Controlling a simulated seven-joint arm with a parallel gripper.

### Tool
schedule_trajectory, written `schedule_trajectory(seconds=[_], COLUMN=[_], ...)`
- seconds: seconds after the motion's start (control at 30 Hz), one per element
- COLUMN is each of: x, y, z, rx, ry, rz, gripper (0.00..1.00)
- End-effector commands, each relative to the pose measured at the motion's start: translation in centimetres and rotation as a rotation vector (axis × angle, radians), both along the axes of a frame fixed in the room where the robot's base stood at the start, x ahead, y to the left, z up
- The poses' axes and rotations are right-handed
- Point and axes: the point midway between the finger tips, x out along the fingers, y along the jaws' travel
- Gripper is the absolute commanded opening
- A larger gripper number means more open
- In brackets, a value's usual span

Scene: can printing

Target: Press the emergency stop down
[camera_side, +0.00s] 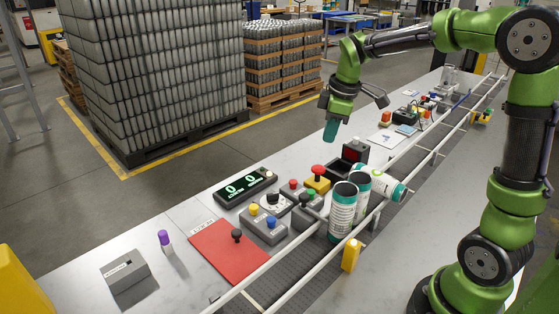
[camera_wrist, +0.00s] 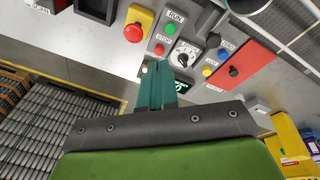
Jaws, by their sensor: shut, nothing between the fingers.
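The emergency stop is a red mushroom button (camera_side: 317,170) on a yellow box (camera_side: 318,184), on the table in the middle of the side view. In the wrist view the red button (camera_wrist: 133,33) sits on its yellow box (camera_wrist: 145,17) at the upper left. My gripper (camera_side: 330,130) is shut and empty, pointing down in the air above and slightly right of the button in the side view. In the wrist view my green fingertips (camera_wrist: 157,70) are together, below and right of the button and apart from it.
Beside the stop are a box with red and green buttons (camera_side: 307,196), a dial box (camera_side: 272,200), a counter display (camera_side: 246,188) and a box with yellow and blue buttons (camera_side: 265,224). A red plate (camera_side: 229,254) with a black knob lies nearer.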

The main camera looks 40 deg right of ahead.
Motion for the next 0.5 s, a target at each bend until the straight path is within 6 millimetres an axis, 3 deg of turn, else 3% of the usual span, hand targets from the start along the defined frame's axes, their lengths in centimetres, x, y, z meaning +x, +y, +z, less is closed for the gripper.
schedule_trajectory(seconds=[0.23,0.5], x=[3.3,3.9], y=[-3.4,-4.0], z=[-0.6,0.9], rx=[-0.128,-0.212], ry=[0.082,0.108], rz=[0.492,0.86], gripper=[0.0,0.0])
